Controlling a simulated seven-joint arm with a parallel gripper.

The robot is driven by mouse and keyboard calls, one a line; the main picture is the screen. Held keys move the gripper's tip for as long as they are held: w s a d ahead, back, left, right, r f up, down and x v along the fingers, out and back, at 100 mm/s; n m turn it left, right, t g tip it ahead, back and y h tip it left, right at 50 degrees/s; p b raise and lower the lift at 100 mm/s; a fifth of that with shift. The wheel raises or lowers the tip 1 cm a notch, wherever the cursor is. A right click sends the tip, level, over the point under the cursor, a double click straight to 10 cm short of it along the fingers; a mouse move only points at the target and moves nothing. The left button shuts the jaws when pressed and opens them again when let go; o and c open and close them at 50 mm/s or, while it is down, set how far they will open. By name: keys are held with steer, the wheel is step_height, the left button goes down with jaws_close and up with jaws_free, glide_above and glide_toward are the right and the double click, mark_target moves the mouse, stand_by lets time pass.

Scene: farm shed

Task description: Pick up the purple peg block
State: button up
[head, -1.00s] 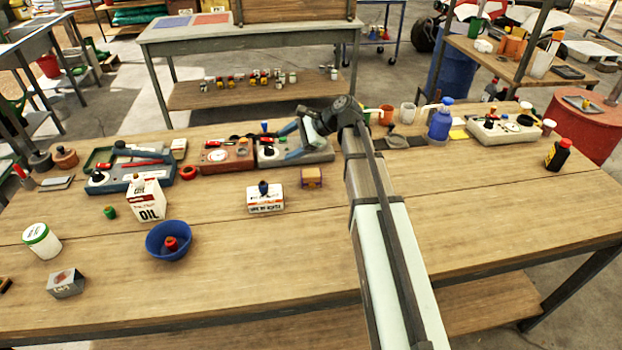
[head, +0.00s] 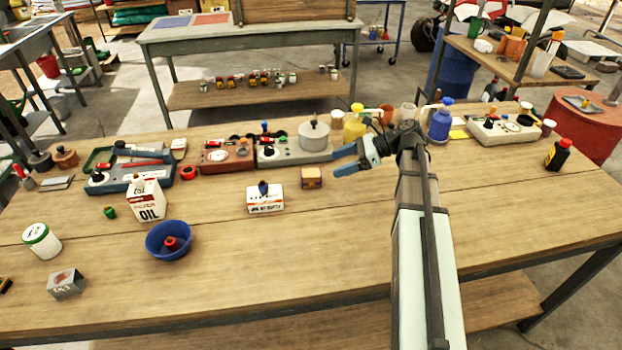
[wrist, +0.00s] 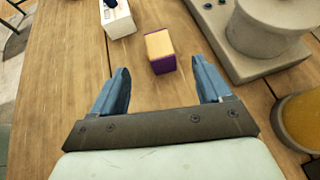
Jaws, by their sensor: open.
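The purple peg block (head: 311,178) is a small box with a tan top and purple sides. It sits on the wooden table, right of a white box. In the wrist view the purple peg block (wrist: 160,51) lies ahead of the fingertips, roughly between their lines and apart from them. My gripper (head: 342,160) is to the right of the block in the head view, with its blue fingers spread and pointing left. In the wrist view my gripper (wrist: 160,76) is open and empty.
A white box (head: 265,197) with a dark blue knob stands left of the block. A grey device with a pot (head: 314,135) stands behind it, and a yellow container (head: 355,128) is near my wrist. The table (head: 330,235) in front of the block is clear.

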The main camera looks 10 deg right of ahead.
mark_target(315, 173)
steer(key=shift+x, duration=5.1)
steer(key=shift+s, duration=0.1)
steer(key=shift+c, duration=0.3)
